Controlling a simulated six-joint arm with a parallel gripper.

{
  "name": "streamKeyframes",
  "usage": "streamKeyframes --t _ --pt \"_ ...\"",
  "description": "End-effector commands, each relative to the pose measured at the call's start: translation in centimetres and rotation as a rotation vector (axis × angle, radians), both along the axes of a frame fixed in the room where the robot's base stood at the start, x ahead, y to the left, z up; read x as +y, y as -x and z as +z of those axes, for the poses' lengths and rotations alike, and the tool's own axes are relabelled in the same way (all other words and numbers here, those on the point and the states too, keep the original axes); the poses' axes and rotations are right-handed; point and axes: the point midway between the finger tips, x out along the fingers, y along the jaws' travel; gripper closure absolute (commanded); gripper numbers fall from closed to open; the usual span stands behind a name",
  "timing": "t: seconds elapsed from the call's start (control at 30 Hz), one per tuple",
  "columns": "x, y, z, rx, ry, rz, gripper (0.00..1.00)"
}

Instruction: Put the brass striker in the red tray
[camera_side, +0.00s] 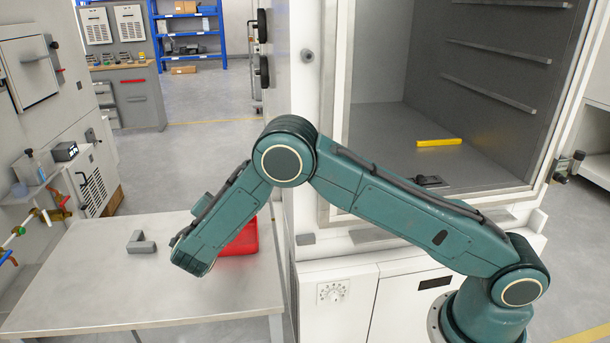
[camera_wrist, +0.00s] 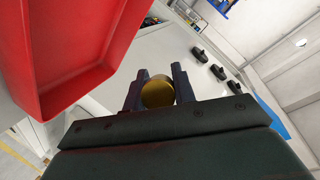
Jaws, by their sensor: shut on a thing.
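The brass striker (camera_wrist: 157,94) shows in the wrist view as a round, gold-coloured end between the two dark fingers of my gripper (camera_wrist: 160,71). The fingers are shut on it. The red tray (camera_wrist: 88,76) fills the upper left of the wrist view, beside the gripper, with its rim and inner floor showing. In the side view the red tray (camera_side: 243,240) stands on the bench, partly hidden behind my forearm. My gripper and the striker are hidden behind the arm there, so their height over the bench cannot be told.
A grey angled block (camera_side: 141,243) lies on the metal bench (camera_side: 100,285), left of my arm. The bench front is clear. A yellow bar (camera_side: 438,142) and a small black object (camera_side: 430,181) lie in the open chamber. Wall fittings (camera_side: 40,215) stand at far left.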

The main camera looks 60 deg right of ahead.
Motion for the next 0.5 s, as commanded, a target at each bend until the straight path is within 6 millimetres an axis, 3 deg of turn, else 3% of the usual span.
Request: streamKeyframes --t 0.17,0.5 --pt "0.0 0.0 -1.7 0.0 0.0 0.0 0.98" --pt "0.0 0.0 -1.9 -0.001 -0.001 0.0 0.98"
